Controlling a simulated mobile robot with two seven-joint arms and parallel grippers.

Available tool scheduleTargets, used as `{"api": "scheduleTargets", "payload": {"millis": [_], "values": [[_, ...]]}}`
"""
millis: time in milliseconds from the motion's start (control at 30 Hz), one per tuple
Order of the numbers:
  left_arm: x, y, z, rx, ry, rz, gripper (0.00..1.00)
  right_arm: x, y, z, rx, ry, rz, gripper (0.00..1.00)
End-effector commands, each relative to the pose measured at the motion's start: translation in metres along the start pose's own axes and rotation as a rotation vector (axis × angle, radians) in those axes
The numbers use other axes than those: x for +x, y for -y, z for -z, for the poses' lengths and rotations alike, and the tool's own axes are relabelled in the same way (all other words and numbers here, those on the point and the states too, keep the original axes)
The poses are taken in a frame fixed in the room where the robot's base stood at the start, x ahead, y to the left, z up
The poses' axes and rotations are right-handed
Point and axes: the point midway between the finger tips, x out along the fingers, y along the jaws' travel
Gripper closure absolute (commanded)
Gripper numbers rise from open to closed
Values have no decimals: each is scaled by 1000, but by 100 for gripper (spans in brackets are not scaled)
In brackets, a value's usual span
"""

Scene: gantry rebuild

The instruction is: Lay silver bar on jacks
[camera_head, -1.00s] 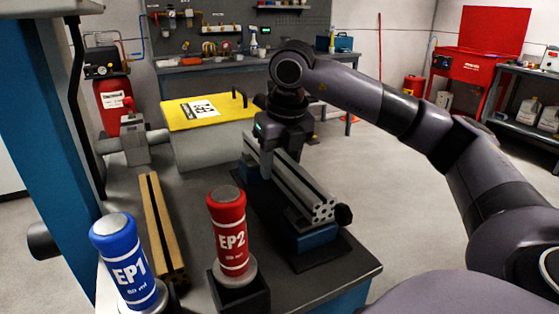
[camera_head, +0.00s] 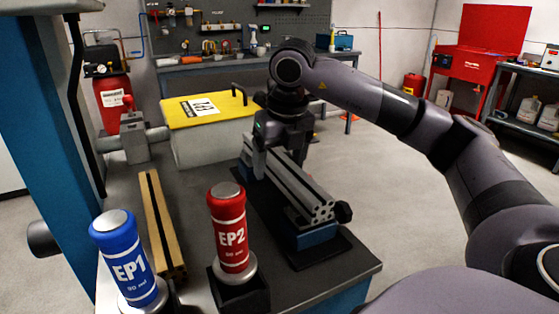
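The silver bar (camera_head: 296,191) is a long slotted profile. It lies lengthwise over the blue jacks, and its near end rests over the near jack (camera_head: 317,236). The far jack shows only partly beside the bar and is mostly hidden. My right gripper (camera_head: 277,163) is at the far part of the bar, pointing down. Its near finger stands at the bar's left side with a small gap, so it looks open; the other finger is mostly hidden. My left gripper is not in view.
A red EP2 bottle (camera_head: 229,230) stands in a black holder close left of the bar. A blue EP1 bottle (camera_head: 127,260) and a brass-coloured slotted bar (camera_head: 160,220) are further left. A yellow-topped case (camera_head: 210,109) stands behind. The bench's right front corner is clear.

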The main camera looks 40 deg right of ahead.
Motion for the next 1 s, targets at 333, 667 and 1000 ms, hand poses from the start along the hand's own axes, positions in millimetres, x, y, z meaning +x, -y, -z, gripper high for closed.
{"api": "scheduleTargets", "payload": {"millis": [333,667,1000], "values": [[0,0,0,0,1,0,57,-2,0,0,-1,-3,1,23],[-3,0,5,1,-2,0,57,-54,0,-1,0,1,-1,23],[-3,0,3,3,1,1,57,-71,0,0,-1,-1,0,23]]}}
